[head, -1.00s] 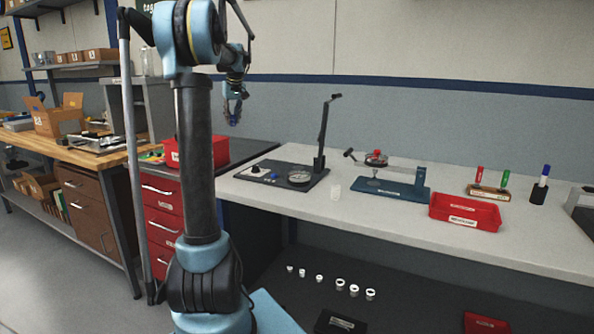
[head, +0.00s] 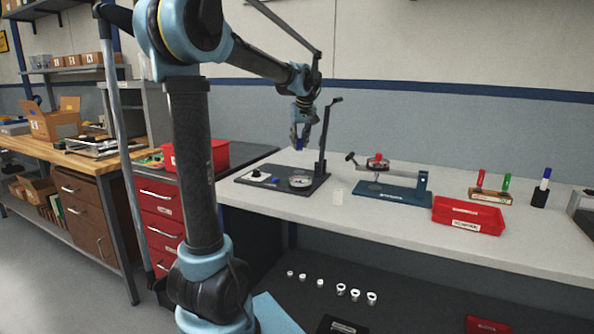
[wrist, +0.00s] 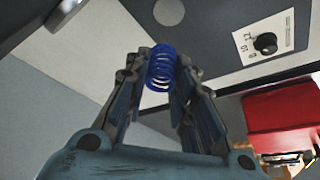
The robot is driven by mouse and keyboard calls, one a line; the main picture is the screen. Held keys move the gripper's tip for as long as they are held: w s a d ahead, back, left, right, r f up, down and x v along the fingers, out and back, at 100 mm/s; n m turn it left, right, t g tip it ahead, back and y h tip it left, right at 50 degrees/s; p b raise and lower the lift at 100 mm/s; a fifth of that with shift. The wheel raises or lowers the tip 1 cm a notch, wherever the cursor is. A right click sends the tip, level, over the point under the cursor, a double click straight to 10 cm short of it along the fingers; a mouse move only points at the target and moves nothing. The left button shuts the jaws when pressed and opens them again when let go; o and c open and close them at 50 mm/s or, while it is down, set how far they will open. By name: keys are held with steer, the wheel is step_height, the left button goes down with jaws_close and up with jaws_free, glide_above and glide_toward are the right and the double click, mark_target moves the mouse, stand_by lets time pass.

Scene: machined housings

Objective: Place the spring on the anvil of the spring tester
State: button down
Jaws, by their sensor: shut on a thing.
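The blue coil spring (wrist: 161,68) is pinched between the fingertips of my gripper (wrist: 160,80) in the wrist view. In the head view my gripper (head: 301,138) hangs above the spring tester, with a bit of the blue spring (head: 299,144) between its fingers. The spring tester has a dark flat base (head: 258,182), an upright column with a lever (head: 323,152), a black knob (head: 256,172) and a round silver part (head: 300,181). The wrist view shows a light round disc (wrist: 168,12) on the dark base, apart from the spring; it looks like the anvil.
Further right are a red tray (head: 467,213) and a pen holder (head: 540,197). A red bin (head: 196,156) stands to the left.

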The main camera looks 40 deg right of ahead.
steer(key=shift+f, duration=4.4)
steer(key=c, duration=1.3)
jaws_free()
steer(key=shift+c, duration=0.2)
